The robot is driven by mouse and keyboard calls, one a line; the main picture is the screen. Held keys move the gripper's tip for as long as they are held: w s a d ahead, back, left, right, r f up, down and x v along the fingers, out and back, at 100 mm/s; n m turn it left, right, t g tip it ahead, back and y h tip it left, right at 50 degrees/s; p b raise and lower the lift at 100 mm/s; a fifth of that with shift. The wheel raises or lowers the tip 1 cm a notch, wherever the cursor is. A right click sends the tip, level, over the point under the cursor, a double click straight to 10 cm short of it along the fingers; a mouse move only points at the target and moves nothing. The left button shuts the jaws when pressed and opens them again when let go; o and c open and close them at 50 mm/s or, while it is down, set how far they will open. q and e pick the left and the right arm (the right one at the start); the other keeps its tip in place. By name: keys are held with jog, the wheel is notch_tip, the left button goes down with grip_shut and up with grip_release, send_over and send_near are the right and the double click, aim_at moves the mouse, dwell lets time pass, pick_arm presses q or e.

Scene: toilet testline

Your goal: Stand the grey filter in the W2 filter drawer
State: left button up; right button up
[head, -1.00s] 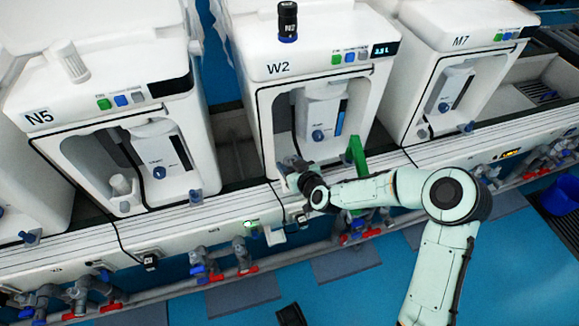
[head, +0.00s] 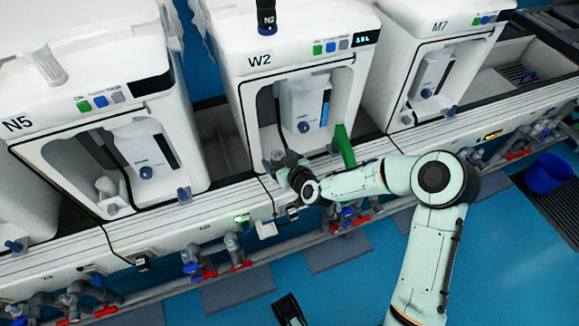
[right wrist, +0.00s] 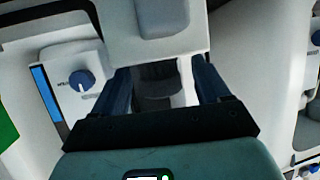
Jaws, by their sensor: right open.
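The W2 machine (head: 300,70) stands in the middle of the head view, with a white unit and blue knob (head: 304,127) in its bay. My right gripper (head: 277,160) is at the lower left of that bay. In the right wrist view my right gripper (right wrist: 160,88) is open, its blue-grey fingers on both sides of a dark grey cylindrical part (right wrist: 155,85), which looks like the grey filter. A white block (right wrist: 160,30) covers its far side. I cannot tell whether the fingers touch it or whether it sits in the drawer. A dark piece (head: 289,312) at the bottom edge may be my left gripper.
Machines N5 (head: 90,95) and M7 (head: 432,55) flank W2. A green upright piece (head: 344,146) stands just right of my right gripper. Pipes with red and blue valves (head: 205,270) run below the ledge. A blue bucket (head: 548,173) is at the far right.

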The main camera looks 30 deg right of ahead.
jog(key=p+v, duration=0.3)
jog(key=v, duration=0.7)
jog(key=s+a+f+m+g+y, duration=0.1)
jog(key=s+a+f+m+g, duration=0.2)
jog(key=f, duration=0.5)
jog(key=s+a+f+g+y, duration=0.2)
jog(key=s+a+f+g, duration=0.1)
jog(key=s+a+f, duration=0.4)
pick_arm(q)
jog(key=s+d+r+g+h, duration=0.1)
jog(key=s+d+r, duration=0.1)
jog(key=s, duration=0.3)
jog(key=shift+s+d+r+m+g, duration=0.2)
jog(key=shift+d+r+m+g, duration=0.15)
jog(key=shift+r, duration=0.55)
pick_arm(e)
jog(key=s+a+f+g, duration=0.2)
jog(key=s+f+g, duration=0.1)
jog(key=s+f, duration=0.3)
jog(key=s+a+f+m+g, duration=0.1)
jog(key=s+a+f+g, duration=0.1)
jog(key=s+f, duration=0.4)
jog(key=shift+s+a+f+g, duration=0.2)
jog(key=shift+s+a+g, duration=0.2)
jog(key=shift+g, duration=0.3)
